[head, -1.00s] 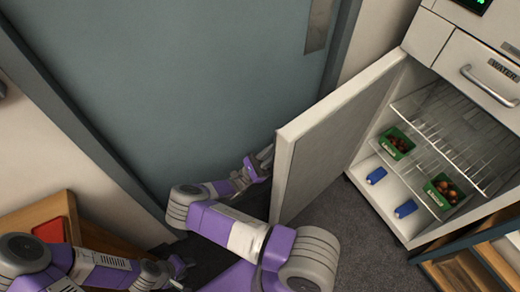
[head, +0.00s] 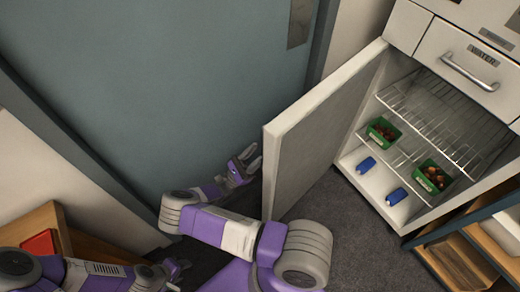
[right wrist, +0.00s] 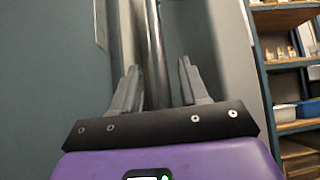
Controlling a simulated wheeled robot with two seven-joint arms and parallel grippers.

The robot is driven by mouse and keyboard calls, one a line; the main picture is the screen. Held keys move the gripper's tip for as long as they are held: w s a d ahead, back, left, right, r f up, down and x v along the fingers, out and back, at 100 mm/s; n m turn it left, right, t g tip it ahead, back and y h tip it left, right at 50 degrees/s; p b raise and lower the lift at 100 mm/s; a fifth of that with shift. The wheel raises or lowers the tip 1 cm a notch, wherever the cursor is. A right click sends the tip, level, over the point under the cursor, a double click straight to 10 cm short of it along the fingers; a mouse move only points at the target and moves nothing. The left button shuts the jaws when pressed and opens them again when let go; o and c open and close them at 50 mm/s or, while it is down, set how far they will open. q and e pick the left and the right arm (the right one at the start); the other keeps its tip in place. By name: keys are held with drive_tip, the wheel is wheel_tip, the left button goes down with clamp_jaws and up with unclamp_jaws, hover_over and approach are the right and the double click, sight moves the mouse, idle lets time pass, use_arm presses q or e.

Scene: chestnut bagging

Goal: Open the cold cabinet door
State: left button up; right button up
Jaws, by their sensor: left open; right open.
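The cold cabinet (head: 408,222) stands at the right in the head view. Its white door (head: 320,135) is swung wide open, showing the inside. My right gripper (head: 247,160) is open just left of the door's free edge, on the outer side, with a small gap showing. In the right wrist view its two fingers (right wrist: 157,75) are apart, with upright grey bars behind and between them; I cannot tell whether they touch. The door's handle is hidden in the head view. My left gripper (head: 178,270) is low at the left, open and away from the cabinet.
Inside are wire shelves (head: 440,110), green tubs of chestnuts (head: 383,131) and blue items (head: 396,196). A drawer marked WATER (head: 465,65) is above. A wooden shelf unit (head: 455,262) stands at the lower right. A blue-grey room door (head: 170,90) fills the back left.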

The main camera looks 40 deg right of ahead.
drive_tip(key=v, duration=0.4)
drive_tip(key=shift+a+f, duration=0.25)
